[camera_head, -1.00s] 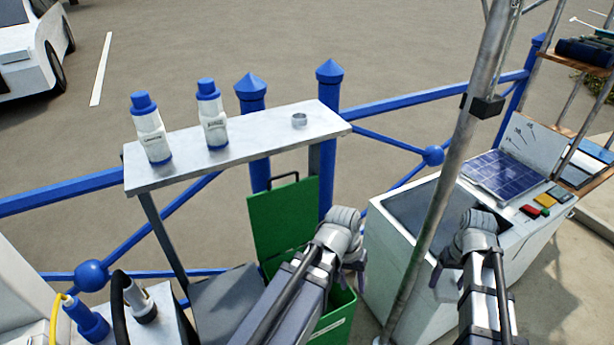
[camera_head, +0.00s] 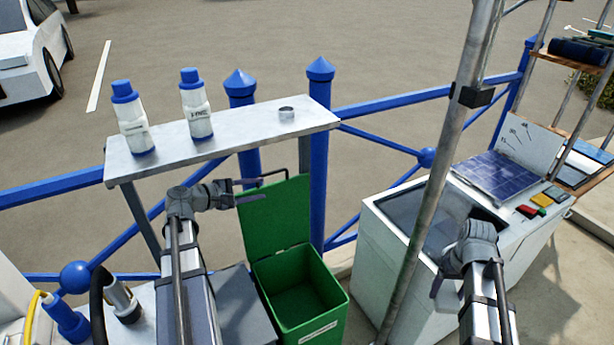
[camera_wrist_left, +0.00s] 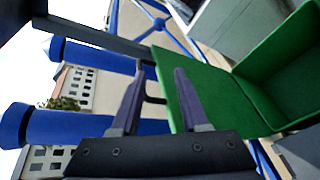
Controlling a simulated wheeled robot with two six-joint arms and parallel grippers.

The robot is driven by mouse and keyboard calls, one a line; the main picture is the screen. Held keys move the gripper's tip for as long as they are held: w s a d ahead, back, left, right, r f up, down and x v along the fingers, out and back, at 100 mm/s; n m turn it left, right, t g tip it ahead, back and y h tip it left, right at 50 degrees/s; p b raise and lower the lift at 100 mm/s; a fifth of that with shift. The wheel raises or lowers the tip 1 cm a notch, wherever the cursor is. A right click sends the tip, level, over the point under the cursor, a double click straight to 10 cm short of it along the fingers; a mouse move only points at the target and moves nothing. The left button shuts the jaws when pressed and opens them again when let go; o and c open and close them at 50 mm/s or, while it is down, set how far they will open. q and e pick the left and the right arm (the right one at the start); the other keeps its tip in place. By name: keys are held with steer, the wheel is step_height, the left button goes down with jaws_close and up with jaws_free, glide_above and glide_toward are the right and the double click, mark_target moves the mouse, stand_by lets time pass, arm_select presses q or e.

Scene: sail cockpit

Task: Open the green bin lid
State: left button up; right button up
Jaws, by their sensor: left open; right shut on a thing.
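The green bin (camera_head: 300,300) stands upright below the metal shelf, its inside showing empty. Its green lid (camera_head: 275,220) stands raised at the back, tilted up from the rim. A dark handle (camera_head: 262,178) sticks out at the lid's top edge. My left gripper (camera_head: 247,190) is at the lid's upper left, beside the handle. In the left wrist view its two fingers (camera_wrist_left: 160,72) are apart, with the lid (camera_wrist_left: 210,90) close to the right finger. My right gripper (camera_head: 443,285) is shut in front of the white cabinet; what it holds is hard to make out.
The metal shelf (camera_head: 225,135) with two blue-capped bottles (camera_head: 132,122) and a small metal ring (camera_head: 287,113) is just above the left gripper. A grey pole (camera_head: 432,190) and the white cabinet (camera_head: 395,265) stand to the right. A blue railing (camera_head: 400,103) runs behind.

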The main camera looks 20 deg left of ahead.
mark_target(268, 175)
arm_select(q)
steer(key=a+r+n+t+y, duration=0.1)
steer(key=a+r+n+t, duration=0.1)
steer(key=a, duration=0.3)
arm_select(e)
steer(key=shift+d+f, duration=0.15)
steer(key=shift+f, duration=0.05)
arm_select(q)
steer(key=b+x, duration=0.1)
steer(key=x, duration=0.2)
steer(key=b+x, duration=0.1)
steer(key=x, duration=0.3)
steer(key=f+b+x, duration=0.1)
steer(key=x, duration=0.3)
steer(key=shift+d, duration=0.45)
arm_select(e)
step_height(268, 175, down, 3)
steer(key=shift+r, duration=0.15)
arm_select(q)
jaws_close()
steer(key=shift+s, duration=0.1)
